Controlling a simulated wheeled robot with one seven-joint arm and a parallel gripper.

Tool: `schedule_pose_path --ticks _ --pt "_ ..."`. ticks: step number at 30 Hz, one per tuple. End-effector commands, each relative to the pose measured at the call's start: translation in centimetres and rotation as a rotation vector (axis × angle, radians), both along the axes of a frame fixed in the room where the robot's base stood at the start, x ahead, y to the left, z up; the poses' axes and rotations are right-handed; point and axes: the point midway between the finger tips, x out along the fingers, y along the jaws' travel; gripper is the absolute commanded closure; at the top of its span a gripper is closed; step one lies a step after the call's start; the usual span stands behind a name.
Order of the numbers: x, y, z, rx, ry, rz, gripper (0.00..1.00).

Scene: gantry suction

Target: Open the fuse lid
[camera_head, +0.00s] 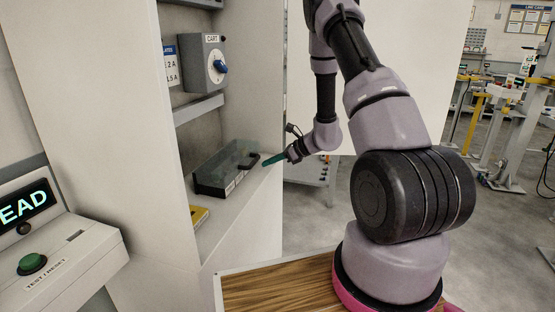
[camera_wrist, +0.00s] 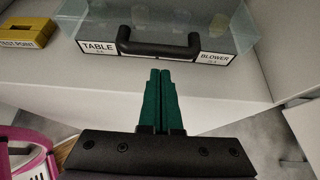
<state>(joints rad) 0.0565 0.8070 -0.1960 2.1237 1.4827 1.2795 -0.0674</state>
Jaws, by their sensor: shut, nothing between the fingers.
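The fuse box has a clear lid (camera_head: 235,158) and sits on the cabinet shelf; it also shows in the wrist view (camera_wrist: 228,22). A black bar handle (camera_wrist: 158,46) is on its front, between the labels TABLE and BLOWER. The lid looks closed down over the box. Pale round shapes show dimly through it. My gripper (camera_wrist: 160,76) has green fingers, shut together and empty. In the wrist view the fingertips point at the handle from just below it. In the head view my gripper (camera_head: 266,163) is right of the box, close to the handle. I cannot tell whether they touch.
A yellow TEST POINT block (camera_wrist: 26,31) lies on the shelf beside the box. A CART switch box with a blue knob (camera_head: 220,67) is on the wall above. The cabinet's side panel (camera_head: 255,70) stands behind the box. The shelf in front of the box is bare.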

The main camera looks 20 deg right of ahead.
Motion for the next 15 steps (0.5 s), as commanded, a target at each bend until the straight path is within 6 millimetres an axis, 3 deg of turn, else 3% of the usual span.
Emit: schedule_pose_path --ticks 6,15 --pt "1.4 2.1 -1.6 0.001 0.001 0.002 1.0" --pt "1.8 2.6 -1.9 0.0 0.0 -0.001 1.0"
